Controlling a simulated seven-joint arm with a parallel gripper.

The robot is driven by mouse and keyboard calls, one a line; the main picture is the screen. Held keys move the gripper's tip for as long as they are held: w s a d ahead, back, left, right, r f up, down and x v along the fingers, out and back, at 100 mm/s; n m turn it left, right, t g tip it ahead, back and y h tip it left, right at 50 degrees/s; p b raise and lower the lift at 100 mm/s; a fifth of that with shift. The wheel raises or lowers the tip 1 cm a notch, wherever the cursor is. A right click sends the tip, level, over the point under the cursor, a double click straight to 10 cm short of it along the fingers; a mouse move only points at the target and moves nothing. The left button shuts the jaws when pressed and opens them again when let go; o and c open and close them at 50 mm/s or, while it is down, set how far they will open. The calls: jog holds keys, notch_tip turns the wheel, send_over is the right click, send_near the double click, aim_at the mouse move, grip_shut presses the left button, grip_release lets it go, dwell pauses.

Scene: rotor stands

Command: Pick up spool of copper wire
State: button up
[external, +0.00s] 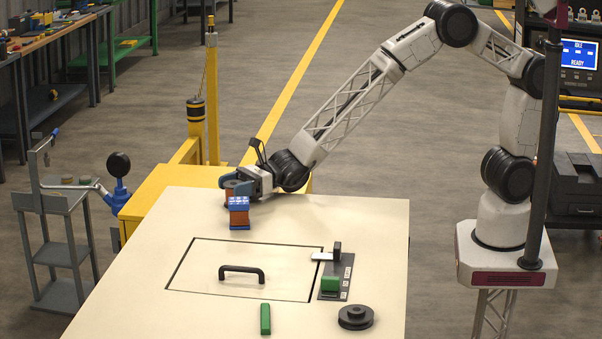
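A copper-orange and blue piece (239,218), which looks like the spool of copper wire, stands at the back left of the pale tabletop (130,265). My gripper (238,191) is at the top of this piece, reaching in from the right with its wrist low and nearly level. The gripper and the upper part of the piece overlap in the external view. It is too small to tell whether the fingers are closed on it or around it.
A hatch panel with a black handle (241,270) lies in the tabletop. Beside it is a dark plate with a green block (330,284). A green bar (265,319) and a round black part (356,317) lie near the front. A yellow post (212,95) stands behind the table.

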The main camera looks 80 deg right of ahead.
aim_at(236, 183)
jog(key=c, duration=0.6)
jog(key=shift+r, duration=0.1)
jog(key=shift+c, duration=0.2)
jog(key=shift+r, duration=0.5)
jog(key=shift+s+d+r, duration=0.1)
jog(key=shift+s+r, duration=0.05)
jog(key=shift+r, duration=0.45)
jog(key=shift+s+d+r, duration=0.1)
jog(key=shift+r, duration=0.5)
jog(key=s+d, duration=0.3)
jog(key=s, duration=0.4)
jog(key=s+d+r, duration=0.1)
jog(key=s+d, duration=0.2)
jog(key=s, duration=0.3)
jog(key=shift+s+d+r, duration=0.2)
jog(key=shift+s+d, duration=0.15)
jog(key=shift+s, duration=0.05)
